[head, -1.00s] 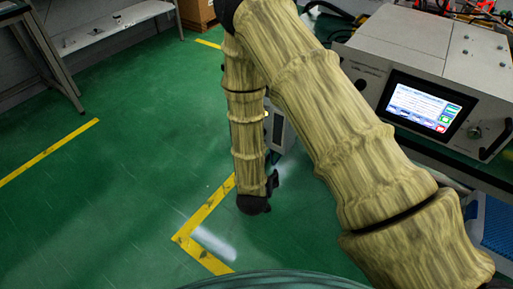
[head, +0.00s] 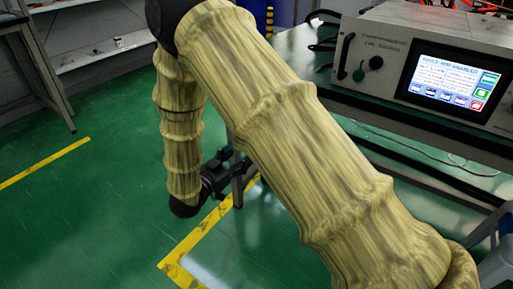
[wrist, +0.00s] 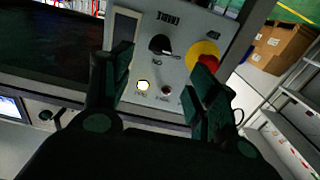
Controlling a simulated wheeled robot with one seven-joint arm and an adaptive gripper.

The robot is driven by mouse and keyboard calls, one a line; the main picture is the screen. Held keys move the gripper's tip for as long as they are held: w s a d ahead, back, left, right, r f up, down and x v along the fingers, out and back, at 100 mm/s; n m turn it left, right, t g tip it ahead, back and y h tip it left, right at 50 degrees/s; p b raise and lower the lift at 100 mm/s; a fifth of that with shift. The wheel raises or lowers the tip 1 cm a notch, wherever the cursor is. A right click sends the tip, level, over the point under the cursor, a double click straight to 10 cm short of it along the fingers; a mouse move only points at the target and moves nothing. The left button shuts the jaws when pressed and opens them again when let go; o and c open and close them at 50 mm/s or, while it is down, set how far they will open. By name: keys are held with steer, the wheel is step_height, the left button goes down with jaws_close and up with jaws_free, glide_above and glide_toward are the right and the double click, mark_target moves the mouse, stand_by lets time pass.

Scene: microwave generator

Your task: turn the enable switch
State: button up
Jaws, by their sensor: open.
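The enable switch (wrist: 160,45) appears to be a black rotary knob on a light grey panel (wrist: 185,25) in the wrist view. It sits below a short label that is hard to read. My gripper (wrist: 163,72) is open and empty, with one finger on each side of the picture and the switch showing in the gap beyond the tips. The fingers look apart from the switch. In the head view my gripper (head: 222,175) hangs low beside the bench; the switch cannot be made out there.
A red button on a yellow disc (wrist: 205,58) sits right of the switch, partly behind the right finger. A lit white button (wrist: 143,85) lies below. The generator (head: 430,60) with its lit screen stands on the bench. Green floor (head: 80,220) lies open at left.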

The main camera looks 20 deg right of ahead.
steer(key=b+x, duration=0.3)
steer(key=x, duration=0.7)
steer(key=shift+w+d+b, duration=0.25)
steer(key=shift+b, duration=0.05)
steer(key=c, duration=1)
